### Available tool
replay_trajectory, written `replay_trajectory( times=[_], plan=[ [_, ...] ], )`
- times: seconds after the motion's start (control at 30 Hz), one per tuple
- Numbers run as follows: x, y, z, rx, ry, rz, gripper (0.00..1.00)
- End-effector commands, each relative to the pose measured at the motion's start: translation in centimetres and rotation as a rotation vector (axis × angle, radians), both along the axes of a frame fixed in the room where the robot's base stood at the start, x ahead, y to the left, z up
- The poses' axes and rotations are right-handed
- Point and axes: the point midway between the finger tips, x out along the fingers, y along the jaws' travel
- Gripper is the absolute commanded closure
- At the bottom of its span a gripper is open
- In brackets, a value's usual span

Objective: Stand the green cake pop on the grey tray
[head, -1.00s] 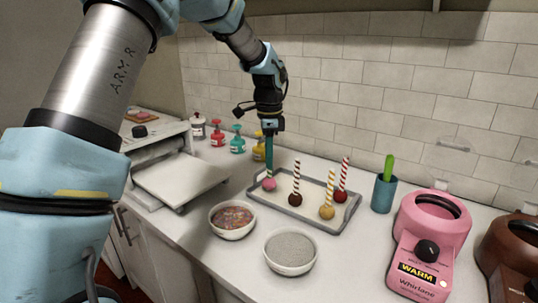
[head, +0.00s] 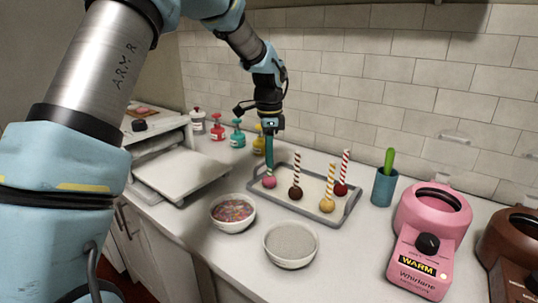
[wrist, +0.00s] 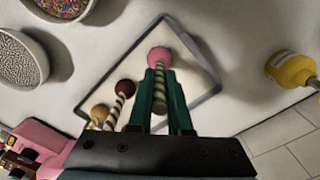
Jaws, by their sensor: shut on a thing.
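My gripper (wrist: 162,100) is shut on the stick of a pink-balled cake pop (wrist: 160,57). The stick shows pale and greenish stripes between the teal fingers in the wrist view. In the head view my gripper (head: 269,158) points straight down, with the pink ball (head: 269,182) below the fingertips. The pop is upright, ball down, over the left end of the grey tray (head: 349,212). I cannot tell whether the ball touches the tray. The tray's rim (wrist: 215,90) also shows in the wrist view.
Brown (head: 295,193), yellow (head: 327,205) and red (head: 341,189) cake pops stand on the tray to the right. Bowls of sprinkles (head: 233,226) and grey beads (head: 291,259) stand in front. A teal cup (head: 384,188) and pink melter (head: 432,230) stand right, bottles (head: 237,140) behind left.

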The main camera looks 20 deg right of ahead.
Motion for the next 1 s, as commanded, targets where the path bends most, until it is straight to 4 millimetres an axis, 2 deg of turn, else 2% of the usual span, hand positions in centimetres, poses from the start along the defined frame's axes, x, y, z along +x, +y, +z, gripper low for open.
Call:
replay_trajectory(
  times=[0.27, 0.3, 0.6, 0.87, 1.0],
  plan=[
    [0.0, 0.0, -0.3, 0.0, 0.0, 0.0, 1.0],
    [0.0, 0.0, -0.3, 0.0, 0.0, 0.0, 0.81],
    [0.0, 0.0, -0.3, 0.0, 0.0, 0.0, 0.48],
    [0.0, 0.0, -0.2, 0.0, 0.0, 0.0, 0.48],
    [0.0, 0.0, 0.9, -0.002, -0.002, 0.0, 0.48]
  ],
)
